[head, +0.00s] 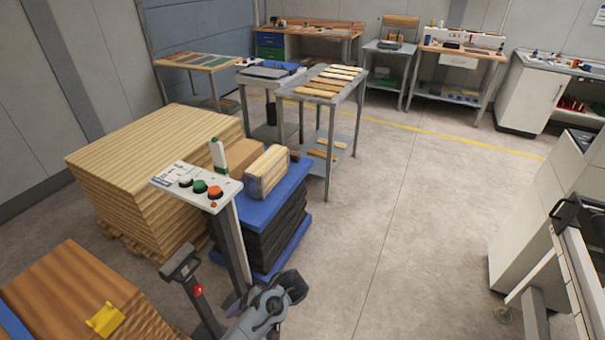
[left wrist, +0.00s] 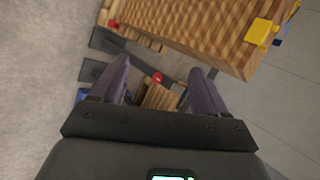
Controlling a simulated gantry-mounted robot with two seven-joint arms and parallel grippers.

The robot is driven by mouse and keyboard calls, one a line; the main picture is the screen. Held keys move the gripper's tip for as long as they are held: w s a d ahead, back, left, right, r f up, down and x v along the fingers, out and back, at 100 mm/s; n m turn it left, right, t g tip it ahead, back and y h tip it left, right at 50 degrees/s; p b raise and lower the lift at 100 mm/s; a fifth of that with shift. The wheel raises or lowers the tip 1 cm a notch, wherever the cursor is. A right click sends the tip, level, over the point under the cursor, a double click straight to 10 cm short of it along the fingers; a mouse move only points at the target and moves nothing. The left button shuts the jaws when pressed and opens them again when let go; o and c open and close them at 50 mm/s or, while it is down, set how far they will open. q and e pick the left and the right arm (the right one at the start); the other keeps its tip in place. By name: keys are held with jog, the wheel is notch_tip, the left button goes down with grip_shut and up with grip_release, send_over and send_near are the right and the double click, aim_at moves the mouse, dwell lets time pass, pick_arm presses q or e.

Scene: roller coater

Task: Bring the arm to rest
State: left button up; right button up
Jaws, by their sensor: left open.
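My left gripper (left wrist: 160,66) shows in the left wrist view with its two purple fingers spread apart. It is open, with nothing held between the fingers. Beyond the fingers, some way off, are a wooden block stack and part of the floor. My right gripper is in neither view.
A button panel (head: 197,185) on a post and a smaller stand (head: 182,262) rise close to my arm. Stacked boards (head: 150,150), a blue-topped stack (head: 275,200) and a wooden block with a yellow piece (head: 104,319) stand nearby. Open floor (head: 420,230) lies right of centre.

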pick_arm(q)
jog(key=a+r+n+h, duration=0.2)
jog(key=a+r+n, duration=0.2)
jog(key=a, duration=0.9)
jog(key=a+r+n+h, duration=0.2)
jog(key=a+r+n, duration=0.15)
jog(key=a, duration=0.95)
jog(key=w+a+r+m+t, duration=0.2)
jog(key=w+m+t, duration=0.2)
jog(key=w+m, duration=0.25)
jog(key=s+d+f+m+h+b, duration=0.25)
jog(key=s+d+f+b, duration=0.25)
jog(key=s+d+f, duration=1)
jog(key=s+d+r+h+b, duration=0.1)
jog(key=s+d+r, duration=0.15)
jog(key=s, duration=0.75)
jog(key=s+d+r+h+b, duration=0.1)
jog(key=s+d, duration=0.3)
jog(key=s, duration=0.6)
notch_tip(320, 180, up, 37)
jog(key=p, duration=3.7)
notch_tip(320, 180, down, 61)
jog(key=b, duration=6.1)
jog(key=shift+w+d+f, duration=0.15)
jog(key=shift+w+f, duration=0.05)
jog(key=shift+w, duration=0.05)
